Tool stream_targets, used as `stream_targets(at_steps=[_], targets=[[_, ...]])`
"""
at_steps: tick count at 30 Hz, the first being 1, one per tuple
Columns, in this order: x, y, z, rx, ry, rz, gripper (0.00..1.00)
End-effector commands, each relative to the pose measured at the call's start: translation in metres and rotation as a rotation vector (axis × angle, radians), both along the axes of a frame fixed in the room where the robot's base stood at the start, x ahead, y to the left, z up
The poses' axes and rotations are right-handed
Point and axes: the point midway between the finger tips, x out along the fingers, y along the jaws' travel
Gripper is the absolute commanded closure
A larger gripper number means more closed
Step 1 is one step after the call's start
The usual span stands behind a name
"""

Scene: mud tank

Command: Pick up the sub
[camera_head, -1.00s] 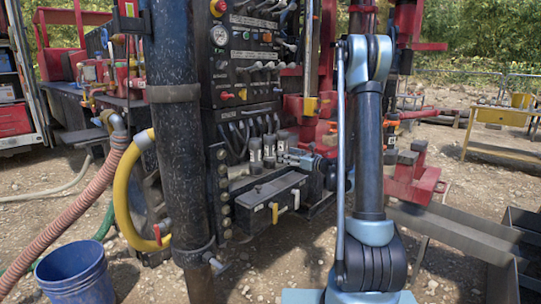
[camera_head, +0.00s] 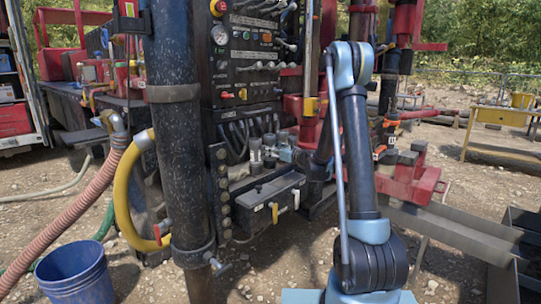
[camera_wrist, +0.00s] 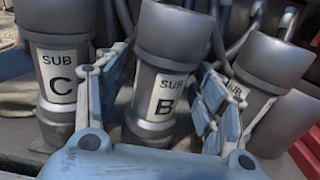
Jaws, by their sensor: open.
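Three grey metal subs stand in a row in the wrist view. Sub C (camera_wrist: 60,82) is on the left, and sub B (camera_wrist: 163,95) is in the middle. The right sub (camera_wrist: 265,62) has its letter hidden behind a finger. My gripper (camera_wrist: 160,72) is open, with its blue fingers on either side of sub B's body, below its wider top. I cannot tell whether they touch it. In the head view, my gripper (camera_head: 285,153) is at the small subs (camera_head: 255,150) on the rig, partly hiding them.
A dark box (camera_head: 270,196) with small handles is below the subs. The black control panel (camera_head: 245,60) with levers rises behind. A thick dark post (camera_head: 182,130) stands left. A yellow hose (camera_head: 122,200) and blue bucket (camera_head: 75,275) are farther left.

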Motion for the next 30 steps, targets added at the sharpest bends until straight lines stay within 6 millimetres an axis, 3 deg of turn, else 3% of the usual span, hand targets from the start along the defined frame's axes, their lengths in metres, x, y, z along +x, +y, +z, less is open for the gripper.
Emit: stream_targets(at_steps=[9, 15, 18, 30], targets=[[0.0053, 0.0065, 0.0000, 0.000, 0.000, -0.002, 0.37], [0.0053, 0.0064, 0.0000, 0.000, 0.000, -0.001, 0.82], [0.0053, 0.0064, 0.0000, 0.000, 0.000, -0.001, 1.00], [0.0051, 0.0063, 0.0022, 0.001, 0.000, -0.001, 1.00]])
